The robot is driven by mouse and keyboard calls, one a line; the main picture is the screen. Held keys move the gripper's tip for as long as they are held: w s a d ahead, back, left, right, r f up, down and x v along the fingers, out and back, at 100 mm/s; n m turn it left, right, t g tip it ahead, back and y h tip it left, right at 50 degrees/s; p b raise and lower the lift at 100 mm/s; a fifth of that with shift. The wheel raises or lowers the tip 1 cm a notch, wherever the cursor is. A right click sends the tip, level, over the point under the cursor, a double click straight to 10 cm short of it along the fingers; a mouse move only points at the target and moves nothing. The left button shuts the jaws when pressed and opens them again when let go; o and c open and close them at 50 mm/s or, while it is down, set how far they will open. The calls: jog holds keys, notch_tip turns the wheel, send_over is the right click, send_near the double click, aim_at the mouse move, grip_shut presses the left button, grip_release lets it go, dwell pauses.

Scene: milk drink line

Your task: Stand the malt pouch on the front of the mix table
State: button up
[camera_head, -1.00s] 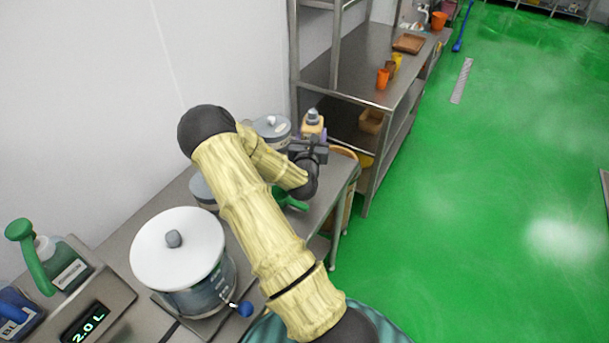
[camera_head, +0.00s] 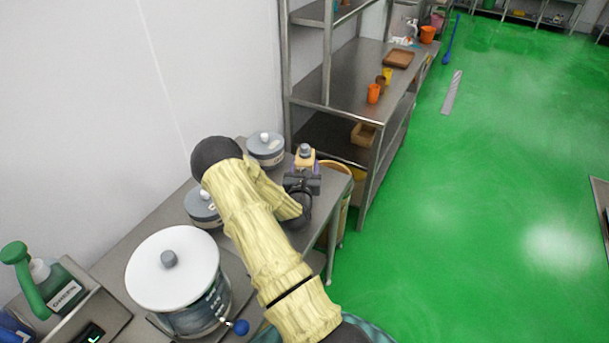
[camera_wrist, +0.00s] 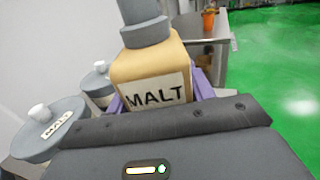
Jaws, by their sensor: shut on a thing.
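The malt pouch (camera_head: 305,157) is tan with a grey cap and a white label reading MALT. In the wrist view the pouch (camera_wrist: 150,72) looks upright. My gripper (camera_head: 302,180) is shut on it, with purple fingers on both sides of the pouch. The pouch shows at the far right end of the steel table (camera_head: 318,212) along the wall, which I take as the mix table. My gripper hides the pouch's base, so I cannot tell whether it touches the tabletop.
A large white-lidded vessel (camera_head: 172,265) and a green bottle (camera_head: 62,292) stand nearer. A steel shelf rack (camera_head: 345,90) rises beyond. Green floor is free to the right.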

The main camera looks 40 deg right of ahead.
jog(key=shift+f+p, duration=0.4)
jog(key=shift+f, duration=1.4)
jog(key=shift+f, duration=0.15)
jog(key=o, duration=1.4)
jog(key=shift+a, duration=0.1)
jog(key=b+v, duration=0.2)
jog(key=v, duration=0.5)
jog(key=shift+s+a, duration=0.15)
jog(key=shift+s, duration=0.1)
